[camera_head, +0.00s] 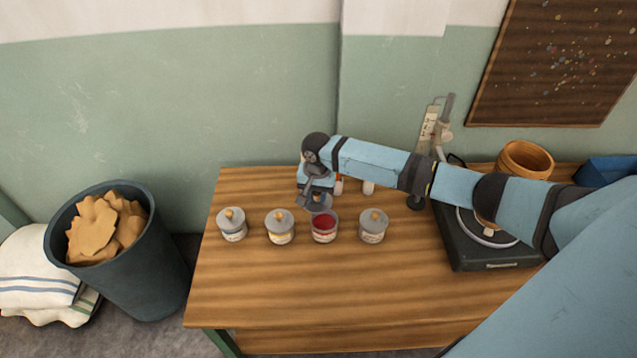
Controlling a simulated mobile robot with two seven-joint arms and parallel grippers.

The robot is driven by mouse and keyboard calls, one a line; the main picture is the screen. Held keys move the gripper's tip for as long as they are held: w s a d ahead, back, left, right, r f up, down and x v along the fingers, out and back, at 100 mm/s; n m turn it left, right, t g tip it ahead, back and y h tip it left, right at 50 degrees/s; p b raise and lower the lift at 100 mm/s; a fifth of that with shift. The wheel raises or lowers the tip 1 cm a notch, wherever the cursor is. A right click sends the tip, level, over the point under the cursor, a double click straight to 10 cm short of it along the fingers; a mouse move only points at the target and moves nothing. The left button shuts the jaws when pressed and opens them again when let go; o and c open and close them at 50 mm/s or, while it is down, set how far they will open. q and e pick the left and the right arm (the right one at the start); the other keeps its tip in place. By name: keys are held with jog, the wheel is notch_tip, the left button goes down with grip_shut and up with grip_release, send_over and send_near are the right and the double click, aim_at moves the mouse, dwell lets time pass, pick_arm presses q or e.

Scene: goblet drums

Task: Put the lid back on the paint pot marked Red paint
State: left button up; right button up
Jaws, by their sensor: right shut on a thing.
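The open paint pot (324,236) stands in the row on the wooden table, with red paint showing inside; its label is too small to read. My right gripper (313,198) reaches in from the right and is shut on a grey lid (319,206). It holds the lid above and just behind the open pot's rim, apart from the pot as far as I can tell. The gripper's fingers are small and partly hidden by the wrist. My left gripper is not in view.
Lidded pots stand left (232,227), nearer left (280,229) and right (373,228) of the open one. The table's front (300,300) is clear. A bin (140,260) stands left.

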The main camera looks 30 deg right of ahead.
jog(key=shift+s+d+f+m, duration=0.2)
jog(key=shift+d+f+m, duration=0.1)
jog(key=shift+d+f, duration=0.2)
jog(key=shift+s+d+f+m, duration=0.2)
jog(key=shift+d+f+m, duration=0.1)
jog(key=shift+d+f, duration=0.3)
jog(key=shift+f, duration=0.15)
jog(key=shift+f+b, duration=0.65)
jog(key=shift+b, duration=0.25)
notch_tip(320, 180, down, 3)
jog(key=b, duration=0.4)
jog(key=shift+f, duration=0.85)
pick_arm(q)
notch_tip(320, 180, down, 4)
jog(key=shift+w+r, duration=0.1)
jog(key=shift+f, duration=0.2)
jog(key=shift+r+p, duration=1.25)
jog(key=shift+p, duration=0.05)
